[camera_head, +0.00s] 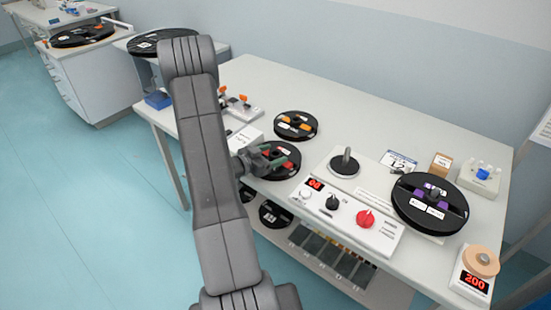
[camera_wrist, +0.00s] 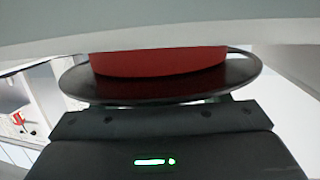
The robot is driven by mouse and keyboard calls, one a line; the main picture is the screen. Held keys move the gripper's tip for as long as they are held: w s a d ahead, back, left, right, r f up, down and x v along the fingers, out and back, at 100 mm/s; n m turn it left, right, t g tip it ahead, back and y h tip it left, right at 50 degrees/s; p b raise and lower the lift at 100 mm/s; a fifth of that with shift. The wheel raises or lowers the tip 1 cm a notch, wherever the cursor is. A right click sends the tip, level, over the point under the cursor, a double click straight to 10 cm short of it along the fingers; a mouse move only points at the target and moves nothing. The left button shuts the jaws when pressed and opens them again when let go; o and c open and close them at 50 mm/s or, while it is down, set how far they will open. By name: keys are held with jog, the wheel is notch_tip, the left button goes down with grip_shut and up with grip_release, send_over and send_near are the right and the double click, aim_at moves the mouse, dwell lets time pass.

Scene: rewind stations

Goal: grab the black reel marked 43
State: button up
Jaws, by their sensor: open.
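A black reel with a red hub and white labels (camera_head: 288,171) lies flat on the long table, at its near edge. My gripper (camera_head: 276,157) is right at this reel, over its left part, and hides some of it. The jaws are open; I cannot tell whether they touch the reel. In the wrist view the black disc (camera_wrist: 165,88) with its red hub fills the middle, just beyond my gripper body. Another black reel with orange parts (camera_head: 296,125) lies farther back. A larger black reel with purple parts (camera_head: 430,204) sits at the right. I cannot read 43 on any label.
A bare spindle (camera_head: 345,162) stands right of the red-hub reel, behind a control box with a red knob (camera_head: 365,218). A scale reading 200 (camera_head: 476,279) is at the right. More reels lie on the lower shelf (camera_head: 340,285) and on side tables at the left.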

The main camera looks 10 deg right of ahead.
jog(key=c, duration=1.2)
jog(key=shift+r, duration=0.1)
